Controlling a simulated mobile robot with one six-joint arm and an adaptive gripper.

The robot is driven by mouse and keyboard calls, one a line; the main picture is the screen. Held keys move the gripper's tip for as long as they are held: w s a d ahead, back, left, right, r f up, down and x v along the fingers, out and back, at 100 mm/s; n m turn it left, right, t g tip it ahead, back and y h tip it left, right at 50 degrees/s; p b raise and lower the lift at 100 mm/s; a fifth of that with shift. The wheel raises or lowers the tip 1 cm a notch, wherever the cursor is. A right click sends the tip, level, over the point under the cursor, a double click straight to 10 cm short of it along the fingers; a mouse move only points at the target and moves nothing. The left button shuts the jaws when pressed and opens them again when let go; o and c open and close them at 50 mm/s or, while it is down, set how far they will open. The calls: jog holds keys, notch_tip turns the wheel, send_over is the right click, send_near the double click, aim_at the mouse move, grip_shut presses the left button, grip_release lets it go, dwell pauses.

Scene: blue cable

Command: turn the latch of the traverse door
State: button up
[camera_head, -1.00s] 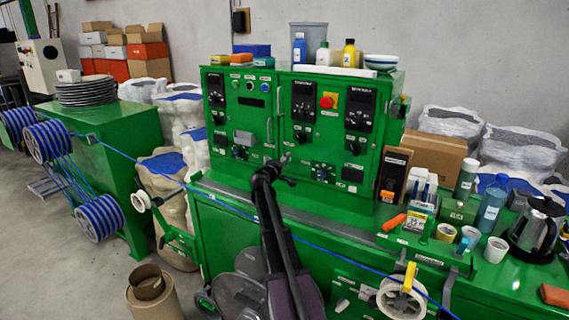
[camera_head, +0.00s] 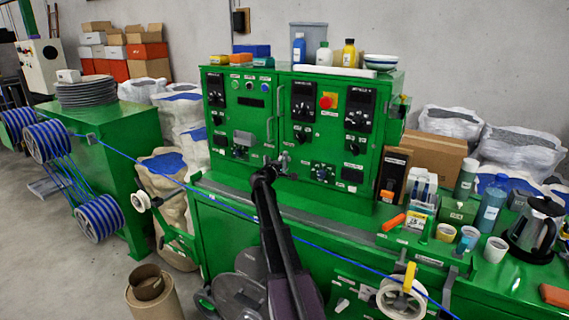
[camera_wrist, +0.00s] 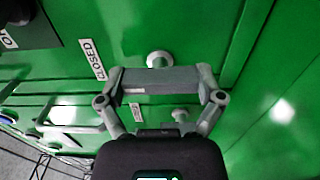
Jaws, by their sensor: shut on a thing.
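The traverse door is part of the green cabinet front (camera_head: 262,135) in the head view; I cannot make out its edges there. In the wrist view the green panel (camera_wrist: 235,30) fills the picture. In the head view my gripper (camera_head: 278,164) is at the cabinet's lower front, small and partly hidden by my arm.
Knobs, buttons and a red stop button (camera_head: 327,102) stand out from the cabinet face. A vertical handle (camera_head: 274,115) is near the gripper. A blue cable (camera_head: 330,250) runs in front of the bench. Bottles, cups and a kettle (camera_head: 537,230) crowd the right.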

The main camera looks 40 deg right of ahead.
jog(key=o, duration=0.9)
jog(key=shift+s+d, duration=0.1)
jog(key=shift+d, duration=0.05)
jog(key=shift+c, duration=0.2)
jog(key=shift+a, duration=0.3)
jog(key=v, duration=1.1)
jog(key=shift+s+a, duration=0.15)
jog(key=shift+a, duration=0.05)
jog(key=shift+f, duration=0.1)
